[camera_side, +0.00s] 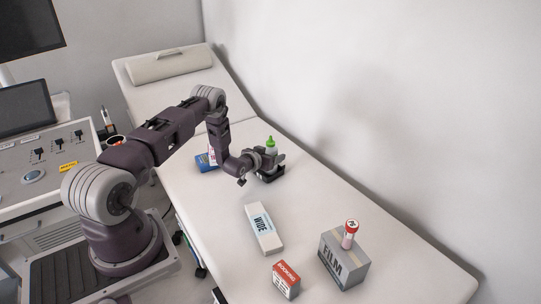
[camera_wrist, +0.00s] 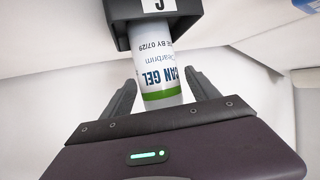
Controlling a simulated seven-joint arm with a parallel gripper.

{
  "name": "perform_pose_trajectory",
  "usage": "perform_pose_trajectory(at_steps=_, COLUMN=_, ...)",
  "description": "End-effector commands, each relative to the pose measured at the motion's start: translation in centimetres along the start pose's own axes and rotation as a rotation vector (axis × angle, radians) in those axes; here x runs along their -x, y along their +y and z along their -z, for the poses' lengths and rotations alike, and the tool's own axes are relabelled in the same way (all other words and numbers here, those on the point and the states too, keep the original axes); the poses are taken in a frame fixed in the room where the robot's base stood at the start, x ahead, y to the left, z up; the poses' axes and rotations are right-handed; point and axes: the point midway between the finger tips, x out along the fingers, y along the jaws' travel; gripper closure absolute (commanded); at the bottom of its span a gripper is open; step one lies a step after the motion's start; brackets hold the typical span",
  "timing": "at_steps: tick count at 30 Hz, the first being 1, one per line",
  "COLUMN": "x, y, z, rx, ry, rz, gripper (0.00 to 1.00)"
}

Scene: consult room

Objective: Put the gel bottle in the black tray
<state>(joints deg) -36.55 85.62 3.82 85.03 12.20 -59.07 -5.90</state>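The gel bottle (camera_side: 270,150) has a green cap and stands about upright beside my gripper in the side view. In the wrist view the bottle (camera_wrist: 158,72), white with a green band, lies between my gripper's fingers (camera_wrist: 160,80). Narrow gaps appear between the fingers and the bottle, so the gripper looks open around it. The black tray (camera_side: 272,177) is under the bottle. In the wrist view the tray (camera_wrist: 121,30), with a white label, surrounds the bottle's far end. Whether the bottle rests on the tray's floor is hidden.
A blue box (camera_side: 203,162) lies left of my gripper on the pale couch (camera_side: 330,180). Nearer the camera are a long white box (camera_side: 263,229), a red and white box (camera_side: 286,280), and a grey FILM box (camera_side: 343,262) with a red-topped container (camera_side: 349,234) on it.

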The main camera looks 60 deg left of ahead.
Motion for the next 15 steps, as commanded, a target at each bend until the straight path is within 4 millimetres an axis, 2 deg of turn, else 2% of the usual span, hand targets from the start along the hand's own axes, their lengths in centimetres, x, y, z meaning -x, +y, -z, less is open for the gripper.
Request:
perform_pose_trajectory(at_steps=5, x=0.2, y=0.0, z=0.3, rx=0.0, ry=0.0, rz=0.0, gripper=0.31)
perform_pose_trajectory(at_steps=7, x=1.0, y=0.0, z=0.2, rx=0.0, ry=-0.004, rz=0.0, gripper=0.31)
perform_pose_trajectory(at_steps=11, x=3.8, y=0.0, z=0.2, rx=0.001, ry=-0.004, rz=0.001, gripper=0.31)
perform_pose_trajectory(at_steps=15, x=7.5, y=0.0, z=0.2, rx=0.0, ry=-0.005, rz=0.001, gripper=0.31)
